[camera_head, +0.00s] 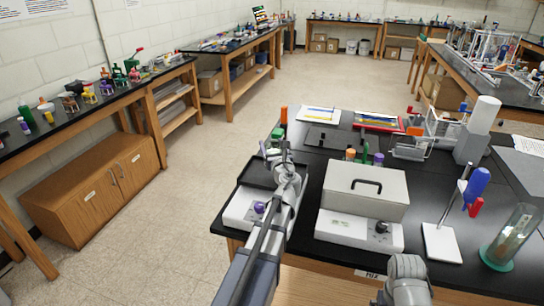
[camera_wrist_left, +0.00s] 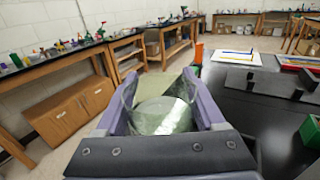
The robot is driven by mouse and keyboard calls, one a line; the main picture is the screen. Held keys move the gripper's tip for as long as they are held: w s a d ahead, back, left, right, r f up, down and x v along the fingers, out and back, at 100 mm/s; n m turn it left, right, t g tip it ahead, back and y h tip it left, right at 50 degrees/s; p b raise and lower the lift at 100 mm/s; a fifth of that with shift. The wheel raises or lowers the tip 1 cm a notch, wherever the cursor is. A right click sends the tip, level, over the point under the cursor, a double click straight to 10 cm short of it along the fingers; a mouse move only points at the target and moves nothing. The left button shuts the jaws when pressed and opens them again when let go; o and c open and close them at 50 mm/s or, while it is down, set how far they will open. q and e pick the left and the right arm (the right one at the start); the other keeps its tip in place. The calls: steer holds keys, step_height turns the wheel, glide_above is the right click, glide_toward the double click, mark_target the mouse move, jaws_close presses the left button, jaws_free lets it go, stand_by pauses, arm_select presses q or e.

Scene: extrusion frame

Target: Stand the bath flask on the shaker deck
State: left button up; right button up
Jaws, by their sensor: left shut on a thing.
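The flask is hard to make out in the head view. The shaker deck (camera_head: 257,174) is a dark flat tray on a white base with a purple knob (camera_head: 260,207). My arm covers its right part. I cannot tell how high the flask is above the deck.
A grey lidded box (camera_head: 345,200) with a black handle stands right of the shaker. A white stand (camera_head: 441,243) and a glass cylinder (camera_head: 511,240) are farther right. An orange-topped item (camera_head: 284,114) and small colored vials stand behind. A dark flat plate (camera_head: 327,139) lies farther back.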

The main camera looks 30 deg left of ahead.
arm_select(q)
steer(key=shift+f+b, duration=1.35)
steer(key=shift+f, duration=0.25)
steer(key=shift+f, duration=0.1)
steer(key=o, duration=1.4)
steer(key=shift+r, duration=0.3)
steer(key=v, duration=1.2)
steer(key=shift+s+f, duration=0.1)
steer(key=shift+a, duration=0.1)
